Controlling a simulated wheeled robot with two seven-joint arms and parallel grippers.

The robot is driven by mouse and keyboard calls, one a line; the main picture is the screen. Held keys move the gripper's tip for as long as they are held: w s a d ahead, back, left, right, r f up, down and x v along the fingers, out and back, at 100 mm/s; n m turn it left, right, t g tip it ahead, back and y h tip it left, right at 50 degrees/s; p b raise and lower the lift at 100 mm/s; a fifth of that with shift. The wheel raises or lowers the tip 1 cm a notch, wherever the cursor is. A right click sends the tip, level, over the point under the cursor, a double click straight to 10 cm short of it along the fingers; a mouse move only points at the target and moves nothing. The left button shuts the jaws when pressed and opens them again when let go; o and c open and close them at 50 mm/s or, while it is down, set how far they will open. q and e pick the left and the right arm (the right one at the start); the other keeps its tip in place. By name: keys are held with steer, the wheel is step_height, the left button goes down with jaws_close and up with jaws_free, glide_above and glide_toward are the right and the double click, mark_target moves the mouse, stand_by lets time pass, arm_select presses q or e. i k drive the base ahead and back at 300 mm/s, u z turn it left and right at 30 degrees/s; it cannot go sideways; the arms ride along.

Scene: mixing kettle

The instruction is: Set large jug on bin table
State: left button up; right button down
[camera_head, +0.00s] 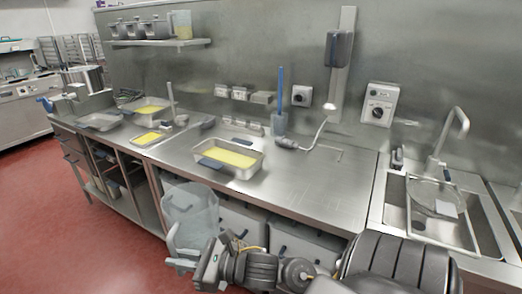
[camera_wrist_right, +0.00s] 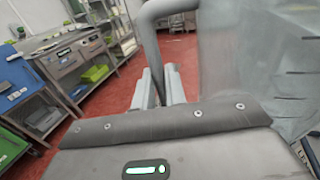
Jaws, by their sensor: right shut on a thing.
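The large jug (camera_head: 190,208) is clear and hangs in front of the steel counter, over the red floor, looking roughly upright. My right gripper (camera_head: 182,250) is shut on its handle at the jug's lower left. In the right wrist view the fingers (camera_wrist_right: 158,88) close at the grey handle (camera_wrist_right: 148,30), and the jug's clear wall (camera_wrist_right: 245,60) fills the right side. My left gripper is not in view. I cannot tell which surface is the bin table; a steel table (camera_wrist_right: 68,62) stands at the left of the wrist view.
The counter (camera_head: 310,185) carries a tray of yellow contents (camera_head: 232,158), more trays to the left, and a blue-handled tool (camera_head: 280,100). A sink (camera_head: 430,215) is at the right. Its front half has bare room. A green container (camera_wrist_right: 95,73) shows in the wrist view.

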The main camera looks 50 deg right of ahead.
mark_target(322, 197)
steer(key=z, duration=0.4)
steer(key=k, duration=0.45)
steer(key=z, duration=0.45)
